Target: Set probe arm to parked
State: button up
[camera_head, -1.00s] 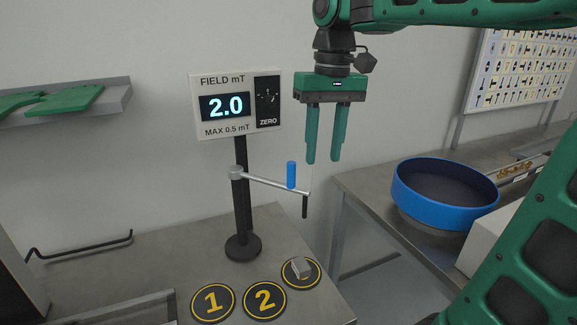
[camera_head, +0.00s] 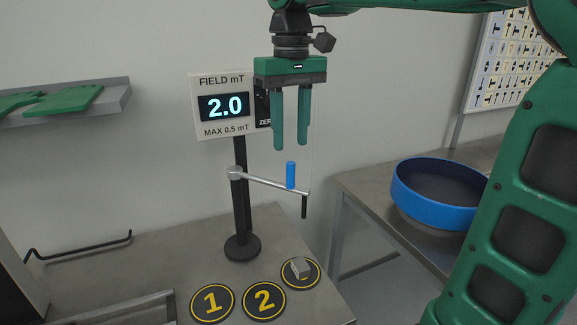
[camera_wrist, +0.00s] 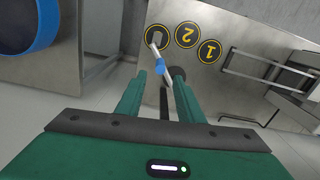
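The probe arm (camera_head: 262,181) is a thin silver rod that reaches right from a black post (camera_head: 241,210) on the table. A blue upright handle (camera_head: 291,175) stands near its outer end, and a black probe tip (camera_head: 304,206) hangs from the end over the third round pad. My gripper (camera_head: 291,147) points down with its fingers apart and empty, just above the blue handle in the head view. In the wrist view, the blue handle (camera_wrist: 160,66) and the rod (camera_wrist: 166,77) show between the open fingers, beyond the tips.
A meter (camera_head: 226,106) on the post reads 2.0, marked max 0.5 mT. Pads 1 (camera_head: 212,302) and 2 (camera_head: 264,299) lie in front; a grey block (camera_head: 300,268) sits on the third pad. A blue round bin (camera_head: 438,192) stands on the right table.

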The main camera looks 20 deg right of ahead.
aim_at(290, 162)
notch_tip(290, 162, down, 8)
jog(key=shift+r, duration=0.2)
grip_shut()
